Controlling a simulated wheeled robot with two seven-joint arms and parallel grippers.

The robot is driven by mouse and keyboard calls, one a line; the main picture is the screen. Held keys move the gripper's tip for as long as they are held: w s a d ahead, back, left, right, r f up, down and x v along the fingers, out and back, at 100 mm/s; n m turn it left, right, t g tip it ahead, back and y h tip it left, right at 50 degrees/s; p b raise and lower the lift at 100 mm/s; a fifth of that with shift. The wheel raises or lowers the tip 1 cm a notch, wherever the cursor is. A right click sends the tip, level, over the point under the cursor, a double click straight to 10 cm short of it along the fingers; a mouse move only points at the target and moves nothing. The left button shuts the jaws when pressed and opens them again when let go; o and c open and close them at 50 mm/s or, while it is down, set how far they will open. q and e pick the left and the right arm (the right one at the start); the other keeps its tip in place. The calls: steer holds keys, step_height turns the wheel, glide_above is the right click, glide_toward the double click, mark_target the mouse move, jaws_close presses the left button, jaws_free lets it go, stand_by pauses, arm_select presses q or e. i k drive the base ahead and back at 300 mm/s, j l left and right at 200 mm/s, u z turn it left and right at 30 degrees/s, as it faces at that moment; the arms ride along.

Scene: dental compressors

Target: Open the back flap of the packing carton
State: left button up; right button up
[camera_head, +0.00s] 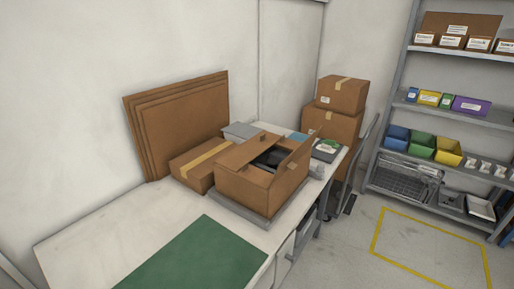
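The packing carton (250,194) is a brown box on a grey flat platform (232,214) on the white bench. Its top is partly open, and a dark object (271,159) shows inside. One flap (248,150) lies nearly flat across the far left part of the top. Another flap (296,168) stands up along the right side. Which of these is the back flap I cannot tell for sure. The inside is partly hidden by the flaps. Neither of my grippers is in view.
A taped flat box (199,167) lies close left of the carton, with flat cardboard sheets (185,120) leaning on the wall behind. A green mat (190,258) covers the near bench. Stacked boxes (341,95) and a shelf rack (448,128) stand at right. The bench (100,240) is clear at left.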

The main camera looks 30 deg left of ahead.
mark_target(250, 149)
steer(key=i+l+u, duration=0.25)
steer(key=i+u, duration=0.2)
steer(key=i+l+u, duration=0.75)
steer(key=l+u, duration=0.15)
steer(key=i+l+u, duration=0.25)
steer(key=l+u, duration=0.25)
steer(key=l, duration=0.15)
